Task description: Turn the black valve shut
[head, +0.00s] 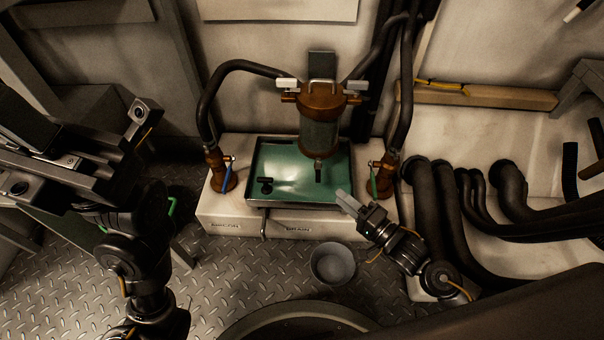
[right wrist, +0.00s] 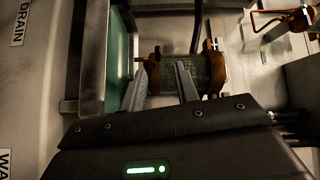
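A copper-ended strainer (head: 322,115) stands over a green tray (head: 300,160). A small dark fitting (head: 319,170) hangs under the strainer, and a small black piece (head: 265,186) sits on the tray's left side. I cannot tell for sure which is the black valve. My right gripper (head: 346,198) is at the tray's front right corner, apart from both. In the right wrist view its two fingers (right wrist: 160,88) are spread and empty, with the strainer (right wrist: 185,72) beyond them. My left gripper (head: 45,160) is at the far left, away from the tray; its fingers are unclear.
Copper side valves with a blue lever (head: 229,163) and a green lever (head: 374,187) flank the tray. A grey bowl (head: 333,264) stands on the floor in front. Thick black hoses (head: 470,215) fill the right side. Open checkered floor (head: 245,275) lies left of the bowl.

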